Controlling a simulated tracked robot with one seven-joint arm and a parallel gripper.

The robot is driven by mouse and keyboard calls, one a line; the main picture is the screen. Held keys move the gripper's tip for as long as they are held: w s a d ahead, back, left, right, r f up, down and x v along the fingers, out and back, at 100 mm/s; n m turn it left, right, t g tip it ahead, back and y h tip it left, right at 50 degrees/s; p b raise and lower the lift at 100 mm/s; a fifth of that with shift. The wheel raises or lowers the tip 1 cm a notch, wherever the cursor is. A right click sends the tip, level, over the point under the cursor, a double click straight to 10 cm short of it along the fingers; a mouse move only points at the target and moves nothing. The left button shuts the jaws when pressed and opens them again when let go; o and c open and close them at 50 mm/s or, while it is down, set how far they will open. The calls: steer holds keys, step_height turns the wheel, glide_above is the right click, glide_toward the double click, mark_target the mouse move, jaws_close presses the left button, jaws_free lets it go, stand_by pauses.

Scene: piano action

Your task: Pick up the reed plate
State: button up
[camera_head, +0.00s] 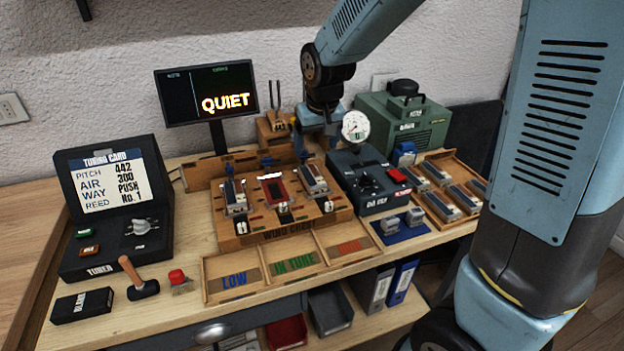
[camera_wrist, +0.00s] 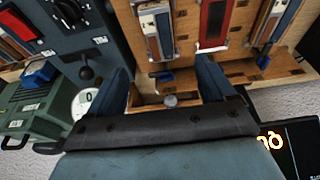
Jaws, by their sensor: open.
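Several reed plates are in view, grey metal on small blocks; I cannot tell which one is meant. In the head view one plate (camera_head: 313,179) sits on the right of the wooden wind chest (camera_head: 285,236) and another (camera_head: 235,196) on its left, with a red slot (camera_head: 271,188) between them. More plates (camera_head: 437,172) lie in the wooden tray at the right. My gripper (camera_wrist: 165,78) is open and empty above the back of the wind chest. In the wrist view the right-hand plate (camera_wrist: 155,30) lies beyond the fingertips, apart from them.
A dial gauge (camera_head: 355,126) and a dark control box (camera_head: 370,182) stand right of the chest. A green machine (camera_head: 403,122) is behind. The screen (camera_head: 207,94) reads QUIET. Compartments marked LOW, IN TUNE and a third label (camera_head: 343,248) lie in front. A mallet (camera_head: 139,282) is front left.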

mark_target(312, 174)
steer(key=x, duration=1.1)
steer(key=shift+w+f, duration=0.15)
steer(key=shift+f, duration=0.1)
steer(key=c, duration=1.2)
